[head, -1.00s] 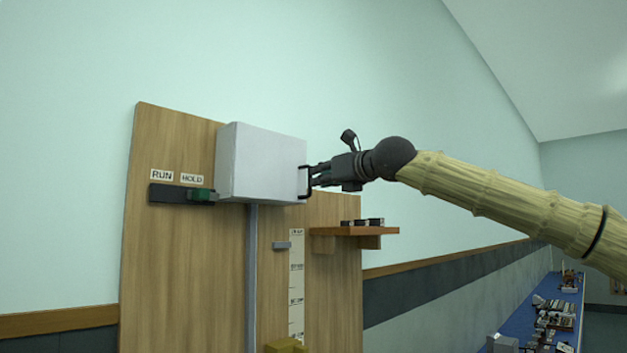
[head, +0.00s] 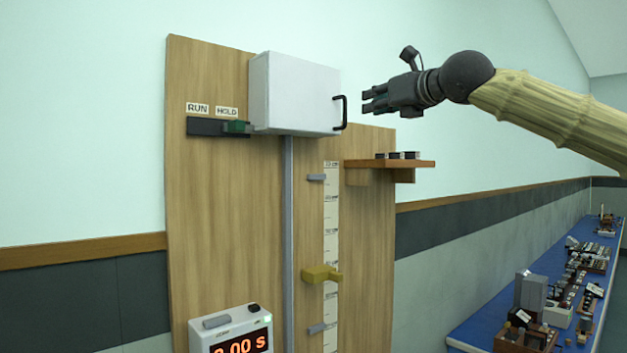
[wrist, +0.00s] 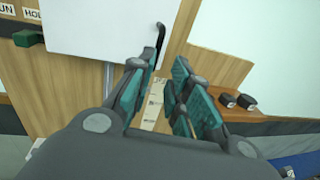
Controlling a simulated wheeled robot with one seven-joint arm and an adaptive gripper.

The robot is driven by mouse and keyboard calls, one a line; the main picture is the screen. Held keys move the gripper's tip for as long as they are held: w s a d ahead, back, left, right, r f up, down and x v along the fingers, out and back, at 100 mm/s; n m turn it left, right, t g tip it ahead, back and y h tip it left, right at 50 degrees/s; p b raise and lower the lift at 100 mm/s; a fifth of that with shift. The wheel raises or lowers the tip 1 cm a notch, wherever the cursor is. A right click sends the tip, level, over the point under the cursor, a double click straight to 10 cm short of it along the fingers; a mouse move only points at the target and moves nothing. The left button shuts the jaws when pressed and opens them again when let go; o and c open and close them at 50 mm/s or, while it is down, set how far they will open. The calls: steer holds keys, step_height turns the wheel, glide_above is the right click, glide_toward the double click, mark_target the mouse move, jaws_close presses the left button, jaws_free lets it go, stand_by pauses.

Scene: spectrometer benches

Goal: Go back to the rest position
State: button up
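My gripper (head: 368,98) is in the air to the right of a white box (head: 295,93) on a wooden board. Its fingers are a little apart with nothing between them, and they point left at the box's black handle (head: 341,112). A clear gap lies between the fingertips and the handle. In the wrist view, the teal-padded fingers (wrist: 155,92) also stand apart and empty, with the handle (wrist: 159,42) beyond them. The box looks closed from here; its inside is hidden.
A small wooden shelf (head: 390,163) with dark blocks juts out below my gripper. A RUN/HOLD slider (head: 218,127), a scale strip (head: 331,240) and a timer (head: 231,330) are at the board. A blue bench (head: 480,329) with equipment runs along the right. Open air surrounds my arm.

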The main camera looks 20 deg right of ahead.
steer(key=shift+f, duration=0.1)
